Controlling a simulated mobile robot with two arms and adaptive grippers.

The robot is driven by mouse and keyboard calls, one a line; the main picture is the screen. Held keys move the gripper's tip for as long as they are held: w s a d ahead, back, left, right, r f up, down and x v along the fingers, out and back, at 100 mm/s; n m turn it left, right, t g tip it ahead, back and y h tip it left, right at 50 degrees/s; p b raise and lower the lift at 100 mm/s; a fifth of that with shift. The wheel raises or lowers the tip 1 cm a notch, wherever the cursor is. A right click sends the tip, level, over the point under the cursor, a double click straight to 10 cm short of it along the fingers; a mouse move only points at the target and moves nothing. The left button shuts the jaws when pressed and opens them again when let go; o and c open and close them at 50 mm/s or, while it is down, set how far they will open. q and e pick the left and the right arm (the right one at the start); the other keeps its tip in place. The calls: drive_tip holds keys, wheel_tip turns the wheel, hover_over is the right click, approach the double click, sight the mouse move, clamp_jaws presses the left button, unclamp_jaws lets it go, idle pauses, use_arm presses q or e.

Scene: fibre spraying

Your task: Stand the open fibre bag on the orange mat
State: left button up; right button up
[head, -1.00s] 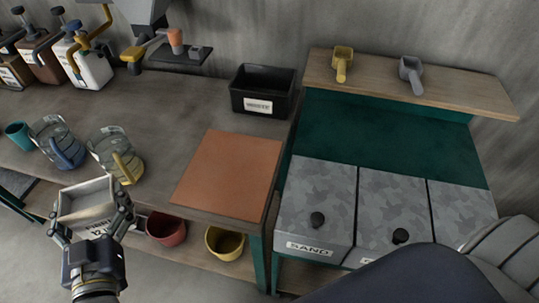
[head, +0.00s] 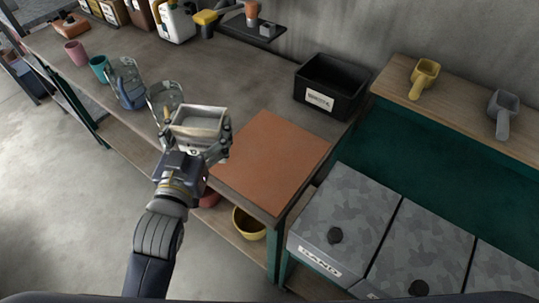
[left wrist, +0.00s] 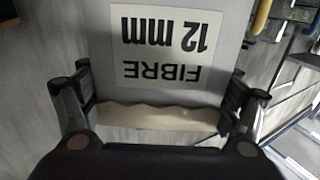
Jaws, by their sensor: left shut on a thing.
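The open fibre bag (head: 198,117) is pale grey-white with an open top, and shows in the head view just left of the orange mat. My left gripper (head: 200,140) is shut on it, with fingers on both its sides. The bag looks about upright and held in the air. In the left wrist view its label (left wrist: 162,48) reads "FIBRE 12 mm" upside down, with the gripper's fingers (left wrist: 160,108) at either side. The orange mat (head: 272,162) lies flat and bare on the bench near its front right corner. My right gripper is not in view.
A black bin (head: 331,86) stands behind the mat. A grey camouflage sand bin (head: 343,222) is right of the mat. A yellow bowl (head: 249,223) sits below the bench.

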use_arm(q)
drive_tip(key=w+d+r+m+g+h+b, duration=0.1)
drive_tip(key=w+d+m+g+h, duration=0.2)
drive_tip(key=d, duration=0.4)
drive_tip(key=w+d+r+m+h+b, duration=0.2)
drive_tip(key=d+m+h, duration=0.1)
drive_tip(key=d+h, duration=0.3)
drive_tip(key=shift+y, duration=0.5)
drive_tip(key=f, duration=0.7)
drive_tip(key=d+f, duration=0.1)
drive_tip(key=f, duration=0.2)
drive_tip(key=shift+f, duration=0.15)
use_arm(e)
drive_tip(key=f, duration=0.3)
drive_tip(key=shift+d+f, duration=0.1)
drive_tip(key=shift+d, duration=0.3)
use_arm(q)
drive_tip(key=shift+f, duration=0.1)
